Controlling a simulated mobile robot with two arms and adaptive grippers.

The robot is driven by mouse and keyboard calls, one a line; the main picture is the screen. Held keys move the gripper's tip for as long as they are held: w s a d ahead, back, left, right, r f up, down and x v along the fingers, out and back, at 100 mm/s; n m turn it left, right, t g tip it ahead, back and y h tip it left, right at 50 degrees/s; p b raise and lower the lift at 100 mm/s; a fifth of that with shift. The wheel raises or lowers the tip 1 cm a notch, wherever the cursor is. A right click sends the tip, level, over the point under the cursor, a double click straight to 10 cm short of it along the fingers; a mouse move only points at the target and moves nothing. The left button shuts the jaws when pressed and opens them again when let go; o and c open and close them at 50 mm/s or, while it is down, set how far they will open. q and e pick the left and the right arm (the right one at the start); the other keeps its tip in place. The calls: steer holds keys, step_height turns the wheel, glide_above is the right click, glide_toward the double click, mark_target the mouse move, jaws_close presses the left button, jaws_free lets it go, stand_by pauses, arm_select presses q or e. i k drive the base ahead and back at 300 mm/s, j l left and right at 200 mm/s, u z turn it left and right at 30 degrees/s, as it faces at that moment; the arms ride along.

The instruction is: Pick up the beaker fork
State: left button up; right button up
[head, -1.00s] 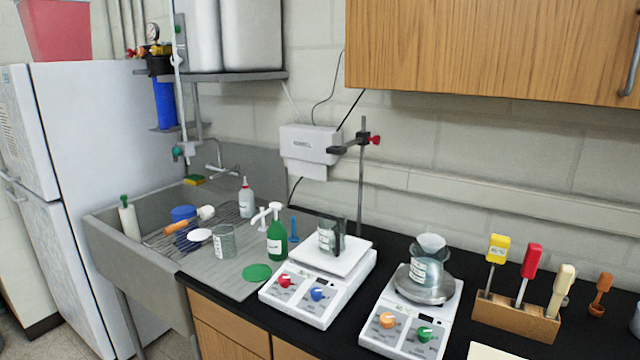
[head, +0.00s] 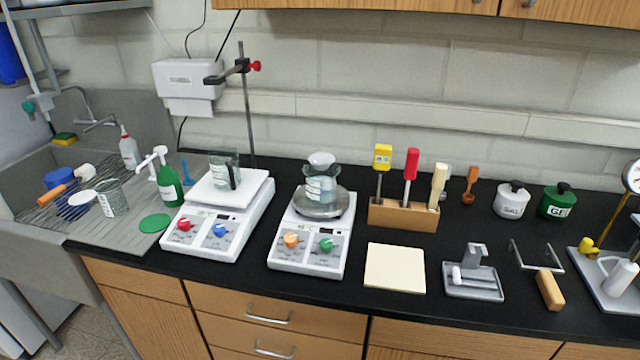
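The beaker fork (head: 550,290) appears to be the tool with a short wooden block handle and a U-shaped pair of thin metal prongs. It lies on the black bench top at the right, prongs toward the wall and handle toward the front edge. Two glass beakers stand on the hot plates: one (head: 224,171) on the left plate, one (head: 320,187) with a white cover on the right plate. Neither of my grippers shows in the head view.
A grey tray with a stand (head: 474,280) sits left of the fork, and a dial instrument (head: 612,290) stands to its right. Two lidded pots (head: 511,203) are behind. A cream pad (head: 395,268) and tool rack (head: 403,214) are further left.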

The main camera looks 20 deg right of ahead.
mark_target(553, 297)
steer(key=z, duration=1.9)
